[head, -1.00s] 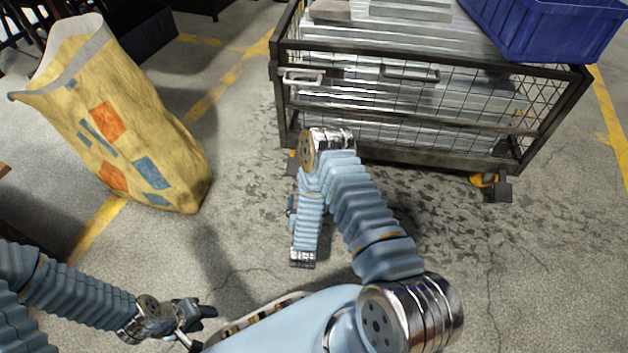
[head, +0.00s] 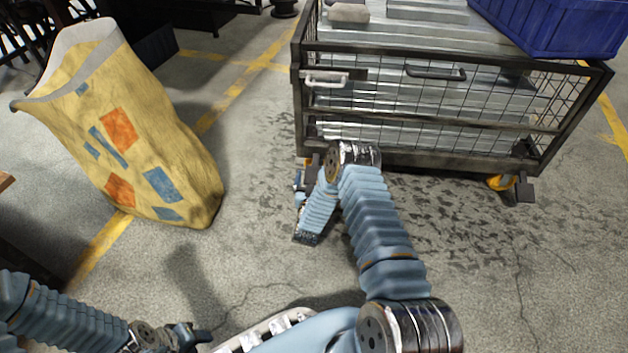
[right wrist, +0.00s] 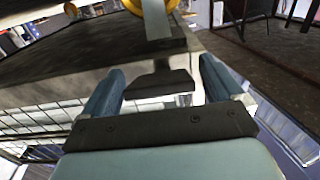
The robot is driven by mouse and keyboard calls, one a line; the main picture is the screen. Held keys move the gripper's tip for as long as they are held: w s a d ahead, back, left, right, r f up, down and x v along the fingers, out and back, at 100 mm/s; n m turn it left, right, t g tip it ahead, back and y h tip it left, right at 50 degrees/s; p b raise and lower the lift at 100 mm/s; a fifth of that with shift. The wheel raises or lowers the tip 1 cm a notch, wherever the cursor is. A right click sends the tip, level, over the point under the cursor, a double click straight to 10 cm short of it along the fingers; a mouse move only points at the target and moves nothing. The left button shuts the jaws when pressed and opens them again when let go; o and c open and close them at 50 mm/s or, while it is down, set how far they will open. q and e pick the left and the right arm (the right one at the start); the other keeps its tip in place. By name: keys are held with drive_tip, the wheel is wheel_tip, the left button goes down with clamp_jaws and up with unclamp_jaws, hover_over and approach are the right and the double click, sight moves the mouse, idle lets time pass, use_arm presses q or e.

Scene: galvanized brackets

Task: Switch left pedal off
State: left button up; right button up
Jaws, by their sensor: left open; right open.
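The wire-mesh cart (head: 420,157) has yellow casters with dark pedals. Its left caster (head: 307,162) shows in the head view beside my right forearm; the left pedal there is mostly hidden by my arm. In the right wrist view a dark pedal (right wrist: 160,82) lies between and beyond the open blue fingers of my right gripper (right wrist: 160,88), with a yellow wheel (right wrist: 131,6) above. I cannot tell contact or the pedal's setting. In the head view my right gripper (head: 299,182) is partly hidden, near the cart's left corner. My left gripper (head: 190,337) is open and empty at the bottom left.
A large yellow bag (head: 130,150) stands on the floor at the left. The cart carries metal pieces and a blue crate (head: 560,32). Its right pedal (head: 525,192) sits by the right caster. The floor between bag and cart is clear.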

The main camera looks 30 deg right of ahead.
sight(315, 164)
drive_tip(key=shift+w+d, duration=0.15)
drive_tip(key=shift+c, duration=0.2)
drive_tip(key=c, duration=1.4)
drive_tip(key=shift+r+g+p, duration=0.4)
drive_tip(key=shift+r+p, duration=0.05)
drive_tip(key=shift+p, duration=0.3)
drive_tip(key=r+g+y+p, duration=0.1)
drive_tip(key=p, duration=0.1)
drive_tip(key=r+g+y+p, duration=0.1)
drive_tip(key=p, duration=0.2)
drive_tip(key=r+g+y+p, duration=0.1)
drive_tip(key=r+g+p, duration=0.1)
drive_tip(key=shift+s+a+y, duration=0.2)
drive_tip(key=shift+s+y, duration=0.05)
drive_tip(key=shift+y, duration=0.05)
drive_tip(key=g+p, duration=0.1)
drive_tip(key=r+g+y+p, duration=0.1)
drive_tip(key=p, duration=0.1)
drive_tip(key=shift+w+d+r, duration=0.1)
drive_tip(key=shift+w+r, duration=0.1)
drive_tip(key=shift+r, duration=0.1)
drive_tip(key=shift+w+d+r+g+y+p, duration=0.1)
drive_tip(key=shift+r+g+y+p, duration=0.1)
drive_tip(key=shift+g+y+p, duration=0.45)
